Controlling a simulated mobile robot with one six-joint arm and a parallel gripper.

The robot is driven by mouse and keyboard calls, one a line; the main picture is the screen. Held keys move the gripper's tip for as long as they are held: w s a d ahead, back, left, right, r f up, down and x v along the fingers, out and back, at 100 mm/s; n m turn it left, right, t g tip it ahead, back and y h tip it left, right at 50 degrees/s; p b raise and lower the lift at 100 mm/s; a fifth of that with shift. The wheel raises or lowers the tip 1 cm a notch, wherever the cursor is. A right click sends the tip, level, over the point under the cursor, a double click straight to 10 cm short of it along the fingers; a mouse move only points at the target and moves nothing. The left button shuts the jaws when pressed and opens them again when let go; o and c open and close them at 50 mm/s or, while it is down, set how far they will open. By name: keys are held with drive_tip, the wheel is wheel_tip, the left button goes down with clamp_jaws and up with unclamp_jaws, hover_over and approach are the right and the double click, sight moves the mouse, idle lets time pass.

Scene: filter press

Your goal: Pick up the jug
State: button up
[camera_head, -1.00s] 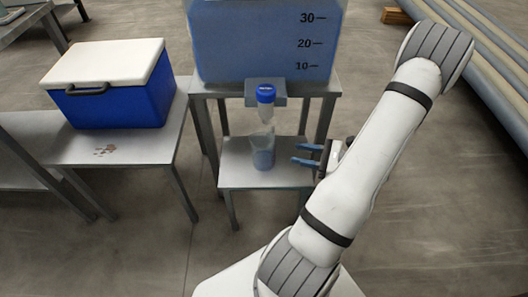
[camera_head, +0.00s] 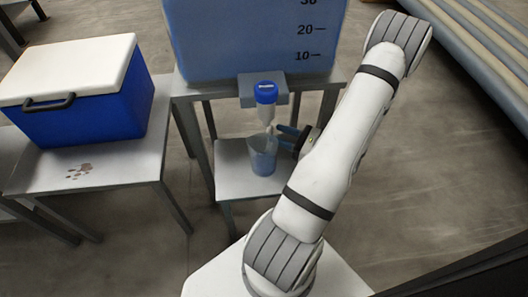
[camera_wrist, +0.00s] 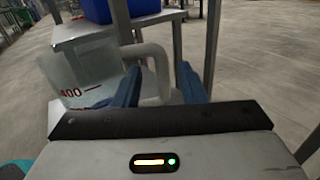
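The jug (camera_head: 263,157) is a clear container with bluish contents. It stands upright on the low grey stand (camera_head: 231,181), under the blue-capped tap (camera_head: 266,95) of the big tank. In the wrist view, the jug (camera_wrist: 85,84) is at the left with red "400" markings, and its pale curved handle (camera_wrist: 159,60) points towards my gripper. My gripper (camera_head: 283,137) is at the jug's right side. Its two blue fingers are apart, and in the wrist view the handle shows between the fingertips (camera_wrist: 161,72). Whether either finger touches it cannot be told.
The large blue tank (camera_head: 245,40) stands on a grey table behind the jug. A blue cooler with a white lid (camera_head: 85,110) sits on the left table, near a brown stain (camera_head: 79,171). Pipes (camera_head: 490,50) lie at the far right. Floor is clear right of my arm.

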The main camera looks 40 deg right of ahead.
sight(270, 131)
drive_tip(key=b+x, duration=0.1)
drive_tip(key=x, duration=0.3)
drive_tip(key=shift+w+f+b, duration=0.1)
drive_tip(key=shift+b, duration=0.2)
clamp_jaws()
